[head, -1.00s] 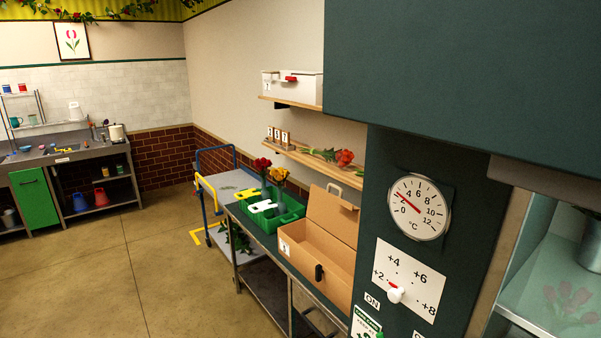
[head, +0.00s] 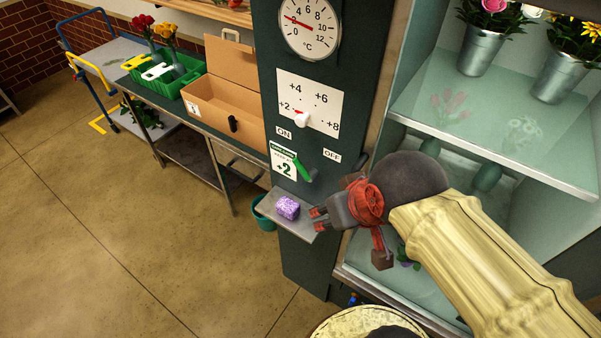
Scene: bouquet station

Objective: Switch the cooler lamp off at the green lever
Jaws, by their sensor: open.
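The green lever (head: 302,168) sits on the dark green cooler panel (head: 268,70), between the ON label (head: 284,133) at its upper left and the OFF label (head: 332,155) at its right. Its handle slants, with the upper end toward the upper left, nearer the ON side. My gripper (head: 318,219) is open and empty, below and a little right of the lever, close to a small grey shelf (head: 290,222). It is apart from the lever in the picture. Whether the lamp is lit I cannot tell.
A purple sponge-like block (head: 288,208) lies on the small shelf, just left of my fingers. A round dial (head: 310,27) and a white-knobbed scale (head: 308,103) are above the lever. The cooler's glass shelves with flower buckets (head: 482,50) stand at right.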

